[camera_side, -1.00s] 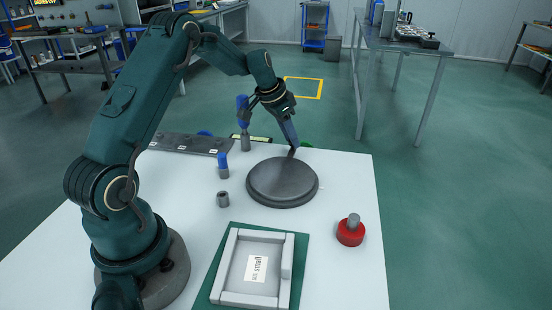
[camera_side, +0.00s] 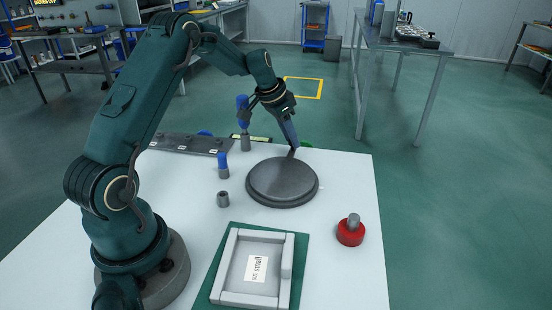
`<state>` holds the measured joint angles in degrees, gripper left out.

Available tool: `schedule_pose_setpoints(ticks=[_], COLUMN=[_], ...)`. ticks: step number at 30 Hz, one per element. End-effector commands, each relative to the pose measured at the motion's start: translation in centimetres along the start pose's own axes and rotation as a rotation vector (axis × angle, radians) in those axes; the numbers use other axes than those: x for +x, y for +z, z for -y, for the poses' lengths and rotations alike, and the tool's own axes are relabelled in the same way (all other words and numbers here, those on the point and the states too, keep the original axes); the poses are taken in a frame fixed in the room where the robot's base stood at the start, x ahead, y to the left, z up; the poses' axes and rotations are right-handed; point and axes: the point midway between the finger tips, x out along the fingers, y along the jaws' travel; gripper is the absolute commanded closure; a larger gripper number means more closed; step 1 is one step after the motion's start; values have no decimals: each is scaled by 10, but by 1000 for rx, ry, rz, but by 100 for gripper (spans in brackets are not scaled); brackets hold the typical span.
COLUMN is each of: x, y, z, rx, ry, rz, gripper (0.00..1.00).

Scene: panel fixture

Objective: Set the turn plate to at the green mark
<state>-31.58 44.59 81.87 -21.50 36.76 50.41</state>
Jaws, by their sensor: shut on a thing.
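The turn plate (camera_side: 282,181) is a dark grey round disc on the white table, right of the middle. My gripper (camera_side: 291,152) reaches down to the far edge of the plate, its fingers closed on a small dark upright part at the rim, which they mostly hide. A bit of green (camera_side: 306,145) shows just behind the fingers, past the plate's far edge. I cannot tell how the plate's handle lines up with it.
A red round piece with a grey peg (camera_side: 350,232) stands at the right. A grey frame tray (camera_side: 232,262) on a green mat lies in front. Blue-topped pegs (camera_side: 223,166), a grey nut-like cylinder (camera_side: 223,199) and a dark rail (camera_side: 185,144) are left of the plate.

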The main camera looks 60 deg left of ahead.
Motion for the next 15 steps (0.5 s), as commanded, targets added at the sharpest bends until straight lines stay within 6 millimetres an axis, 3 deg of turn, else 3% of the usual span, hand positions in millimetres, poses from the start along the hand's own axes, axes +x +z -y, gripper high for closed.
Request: schedule_pose_setpoints(ticks=[15], x=[-2], y=[2], z=[1], rx=[-22], ry=[-9], rz=[0], gripper=[100])
